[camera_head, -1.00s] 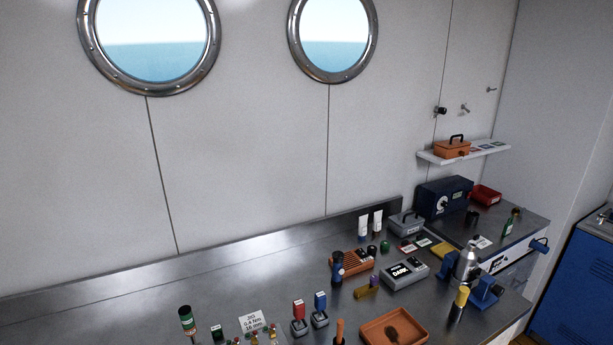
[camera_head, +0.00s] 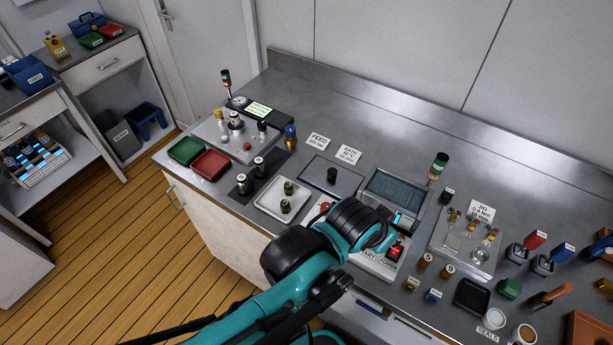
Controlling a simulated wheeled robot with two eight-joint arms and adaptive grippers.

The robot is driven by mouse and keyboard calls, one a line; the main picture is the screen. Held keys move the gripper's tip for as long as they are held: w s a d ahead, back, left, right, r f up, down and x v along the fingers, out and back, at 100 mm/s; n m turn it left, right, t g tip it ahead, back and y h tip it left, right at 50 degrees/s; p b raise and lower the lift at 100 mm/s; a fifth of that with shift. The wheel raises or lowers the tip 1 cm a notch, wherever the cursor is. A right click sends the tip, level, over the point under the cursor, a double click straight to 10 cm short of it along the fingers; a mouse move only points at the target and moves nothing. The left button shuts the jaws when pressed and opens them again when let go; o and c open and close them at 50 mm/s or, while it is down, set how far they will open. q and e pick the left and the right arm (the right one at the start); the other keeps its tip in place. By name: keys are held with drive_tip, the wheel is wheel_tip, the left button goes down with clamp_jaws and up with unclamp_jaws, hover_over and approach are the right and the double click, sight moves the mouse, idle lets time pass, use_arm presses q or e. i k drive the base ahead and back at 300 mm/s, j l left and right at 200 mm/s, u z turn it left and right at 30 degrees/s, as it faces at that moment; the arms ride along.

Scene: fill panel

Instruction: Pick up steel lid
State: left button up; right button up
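A flat grey metal plate with a black upright knob, which looks like the steel lid (camera_head: 349,183), lies on the steel counter near the middle of the head view. It is just left of a bath-like device (camera_head: 402,191) with a dark rectangular top and a small lit blue display. My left arm comes in from the bottom left, and its black and teal links cover the counter in front of the lid and part of the device. No fingers of my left gripper can be made out. My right gripper does not show.
A white tray (camera_head: 262,203) with small bottles stands left of the lid. Green (camera_head: 187,151) and red (camera_head: 211,165) trays lie farther left. FEED and BATH cards (camera_head: 347,155) stand behind the lid. A jig plate (camera_head: 443,248) and stamps are right. The counter's back strip is clear.

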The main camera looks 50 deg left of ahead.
sight(337, 181)
drive_tip(key=u, duration=1.45)
